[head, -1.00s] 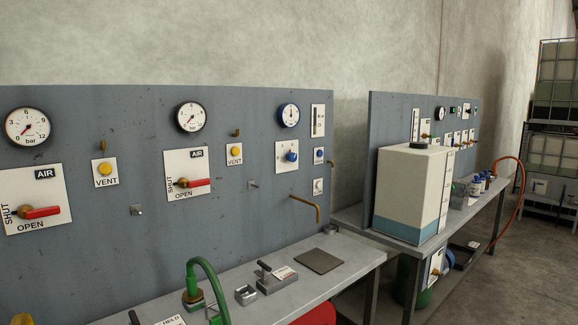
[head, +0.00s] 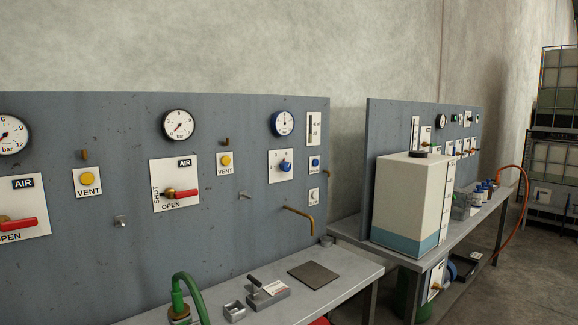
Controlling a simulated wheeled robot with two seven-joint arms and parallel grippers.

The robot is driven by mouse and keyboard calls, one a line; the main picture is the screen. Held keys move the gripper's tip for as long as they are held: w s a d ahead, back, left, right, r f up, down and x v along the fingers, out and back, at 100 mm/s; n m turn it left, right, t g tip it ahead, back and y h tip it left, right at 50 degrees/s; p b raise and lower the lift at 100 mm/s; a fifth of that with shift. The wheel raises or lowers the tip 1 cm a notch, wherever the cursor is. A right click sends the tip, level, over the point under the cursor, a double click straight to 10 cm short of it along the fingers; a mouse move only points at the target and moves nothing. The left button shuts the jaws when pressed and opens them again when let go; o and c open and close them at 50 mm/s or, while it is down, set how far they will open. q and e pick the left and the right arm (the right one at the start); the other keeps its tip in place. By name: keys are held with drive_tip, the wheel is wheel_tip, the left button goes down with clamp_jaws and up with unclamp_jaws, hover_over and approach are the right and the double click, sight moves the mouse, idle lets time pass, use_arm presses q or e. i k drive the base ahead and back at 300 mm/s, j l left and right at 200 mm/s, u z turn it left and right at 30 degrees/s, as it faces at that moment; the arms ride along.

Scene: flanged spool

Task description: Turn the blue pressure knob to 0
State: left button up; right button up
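The blue pressure knob (head: 285,167) sits on a white plate on the grey panel, right of the middle. A blue-rimmed gauge (head: 282,123) is above it; its scale is too small to read. A smaller blue knob (head: 315,163) is on a plate to its right. Neither of my grippers shows in the head view, and nothing touches the knob.
A workbench (head: 350,270) runs below the panel, with a dark square pad (head: 313,274), a small clamp-like device (head: 268,290) and a green hose (head: 185,285). A brass pipe (head: 300,216) juts from the panel. A second bench with a white tank (head: 408,200) stands right.

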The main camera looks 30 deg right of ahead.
sight(284, 166)
drive_tip(key=i+l, duration=0.15)
drive_tip(key=l, duration=0.3)
drive_tip(key=i+l+u, duration=0.1)
drive_tip(key=l, duration=0.4)
drive_tip(key=i+l, duration=0.15)
drive_tip(key=l, duration=0.35)
drive_tip(key=i+l+u, duration=0.1)
drive_tip(key=l, duration=0.35)
drive_tip(key=i+l, duration=0.1)
drive_tip(key=l, duration=0.4)
drive_tip(key=i+l+u, duration=0.1)
drive_tip(key=l, duration=0.4)
